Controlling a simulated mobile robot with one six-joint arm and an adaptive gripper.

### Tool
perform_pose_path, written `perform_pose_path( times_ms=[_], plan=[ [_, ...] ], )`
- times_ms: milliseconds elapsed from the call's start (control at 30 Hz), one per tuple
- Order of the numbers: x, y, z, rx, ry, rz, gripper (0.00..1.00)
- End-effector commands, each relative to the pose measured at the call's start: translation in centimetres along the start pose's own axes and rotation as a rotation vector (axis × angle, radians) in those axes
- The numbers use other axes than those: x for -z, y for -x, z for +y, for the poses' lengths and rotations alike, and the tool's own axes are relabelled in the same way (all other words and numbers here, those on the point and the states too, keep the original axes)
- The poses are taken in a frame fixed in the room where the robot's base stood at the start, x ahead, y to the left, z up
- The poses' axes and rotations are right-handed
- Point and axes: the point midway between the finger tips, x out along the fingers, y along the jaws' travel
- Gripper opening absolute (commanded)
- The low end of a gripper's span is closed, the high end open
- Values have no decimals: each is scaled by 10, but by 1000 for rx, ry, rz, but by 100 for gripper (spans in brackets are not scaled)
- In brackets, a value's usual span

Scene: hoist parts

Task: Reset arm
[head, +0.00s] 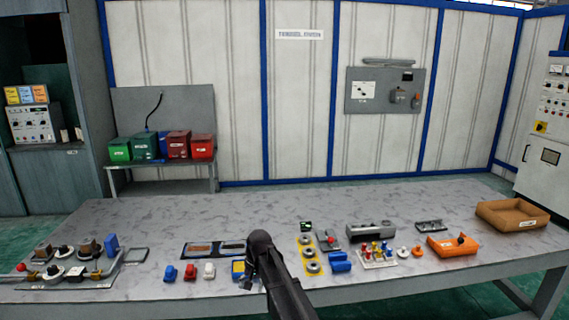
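My arm (284,285) reaches up from the bottom middle of the head view over the front of the grey table (400,205). Its dark rounded end shows near the table's middle. My gripper (249,277) appears as a small dark shape at the left of that end, beside a blue and yellow part (238,270). The fingers are too small and dark to tell whether they are open or shut. I cannot tell whether they touch the part.
Parts on a tray (85,283) lie at the left. Small blue, red and white parts (189,272) lie left of my arm. A brown tray (512,215) sits far right. The table's back strip is clear.

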Motion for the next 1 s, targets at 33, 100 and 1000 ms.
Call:
perform_pose_path(
  times_ms=[33,100,1000],
  plan=[
    [-4,3,8,-4,-1,1,76],
    [-7,5,16,-8,0,2,76],
    [-152,79,236,-150,51,6,76]
  ],
)
